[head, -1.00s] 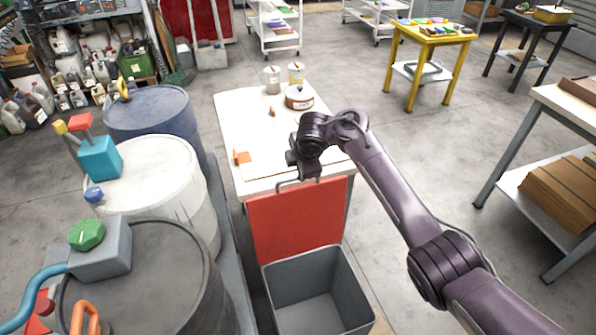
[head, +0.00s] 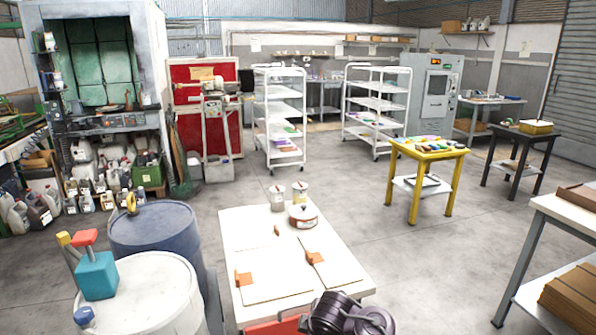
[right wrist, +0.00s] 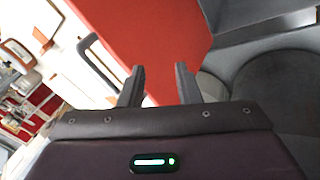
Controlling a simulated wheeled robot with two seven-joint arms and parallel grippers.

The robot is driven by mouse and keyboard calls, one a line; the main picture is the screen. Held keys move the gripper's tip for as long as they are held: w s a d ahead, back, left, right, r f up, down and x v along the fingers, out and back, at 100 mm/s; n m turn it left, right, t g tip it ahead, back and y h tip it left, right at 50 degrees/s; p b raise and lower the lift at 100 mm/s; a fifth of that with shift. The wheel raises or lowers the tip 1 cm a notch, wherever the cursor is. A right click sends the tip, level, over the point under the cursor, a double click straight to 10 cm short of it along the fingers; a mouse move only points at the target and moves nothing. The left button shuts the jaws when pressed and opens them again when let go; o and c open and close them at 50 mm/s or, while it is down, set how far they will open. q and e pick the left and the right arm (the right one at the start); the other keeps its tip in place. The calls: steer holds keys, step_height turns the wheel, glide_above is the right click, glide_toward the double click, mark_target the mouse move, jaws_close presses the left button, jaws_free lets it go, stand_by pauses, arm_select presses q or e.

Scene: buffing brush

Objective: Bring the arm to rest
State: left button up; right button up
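My right arm shows only as a dark wrist part (head: 345,314) at the bottom edge of the head view, in front of the white table (head: 232,232). In the right wrist view my right gripper (right wrist: 158,85) has its two fingers apart with nothing between them. Past the fingertips is the red lid (right wrist: 150,35) of the bin, with a metal handle (right wrist: 98,65) left of the fingers. I cannot tell whether a finger touches the lid. In the head view only a red strip of the lid (head: 272,327) shows. My left gripper is not in view.
A blue drum (head: 155,240) and a white drum (head: 150,290) stand left. A yellow table (head: 430,150) and a bench (head: 570,208) stand right, with open floor between.

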steer(key=s+d+m+g+h, duration=0.1)
steer(key=s+d+m, duration=0.65)
steer(key=s, duration=0.65)
steer(key=s+d+m+g+h, duration=0.1)
steer(key=s+d+m, duration=0.7)
steer(key=s, duration=0.6)
step_height(320, 180, down, 29)
steer(key=s+n+g, duration=0.1)
steer(key=s+n, duration=0.1)
steer(key=s, duration=0.1)
steer(key=s+d+f, duration=0.2)
steer(key=s+f, duration=0.7)
steer(key=s+d+f+g, duration=0.1)
steer(key=s+d+f, duration=0.1)
steer(key=s+f, duration=0.7)
steer(key=shift+s, duration=0.45)
steer(key=shift+f, duration=0.1)
